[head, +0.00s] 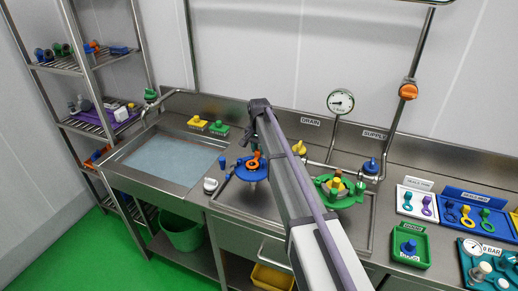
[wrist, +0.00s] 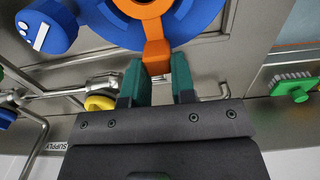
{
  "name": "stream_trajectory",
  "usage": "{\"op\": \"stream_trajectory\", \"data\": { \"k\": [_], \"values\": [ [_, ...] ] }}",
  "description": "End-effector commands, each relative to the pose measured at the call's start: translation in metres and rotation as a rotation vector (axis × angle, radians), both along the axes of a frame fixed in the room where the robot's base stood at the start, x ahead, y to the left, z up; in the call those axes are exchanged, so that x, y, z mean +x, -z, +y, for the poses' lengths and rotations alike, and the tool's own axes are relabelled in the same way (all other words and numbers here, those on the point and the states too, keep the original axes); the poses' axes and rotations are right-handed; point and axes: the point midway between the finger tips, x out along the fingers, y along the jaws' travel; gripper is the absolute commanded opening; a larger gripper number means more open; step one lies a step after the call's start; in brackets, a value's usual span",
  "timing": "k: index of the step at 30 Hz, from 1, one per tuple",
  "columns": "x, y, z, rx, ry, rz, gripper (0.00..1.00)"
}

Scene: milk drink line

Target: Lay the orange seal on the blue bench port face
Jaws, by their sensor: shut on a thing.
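The orange seal (head: 254,161) is a ring with a tab, over the round blue bench port (head: 244,174) in the sink-side bench. In the wrist view the seal's tab (wrist: 156,56) sits between the green fingertips of my gripper (wrist: 156,82), which is shut on it. The orange ring (wrist: 145,7) lies in front of the blue port (wrist: 208,22) and is cut off by the top edge. I cannot tell whether the ring touches the port face. In the head view my gripper is mostly hidden by my arm.
A yellow valve (wrist: 100,102) and pipes run along the back. A basin (head: 172,158) is left.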

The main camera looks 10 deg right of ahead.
Motion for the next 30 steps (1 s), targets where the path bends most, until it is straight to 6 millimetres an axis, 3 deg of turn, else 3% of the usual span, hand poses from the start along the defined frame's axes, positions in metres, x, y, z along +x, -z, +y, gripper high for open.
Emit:
{"op": "stream_trajectory", "data": {
  "k": [18,19,28,30],
  "values": [
    [0.0,0.011,0.0,0.0,0.0,0.0,0.0],
    [0.0,0.01,0.0,0.0,0.0,0.0,0.25],
    [0.0,0.009,0.0,0.0,0.0,0.0,0.54],
    [0.0,0.009,0.0,0.0,0.0,0.0,0.54]
  ]
}}
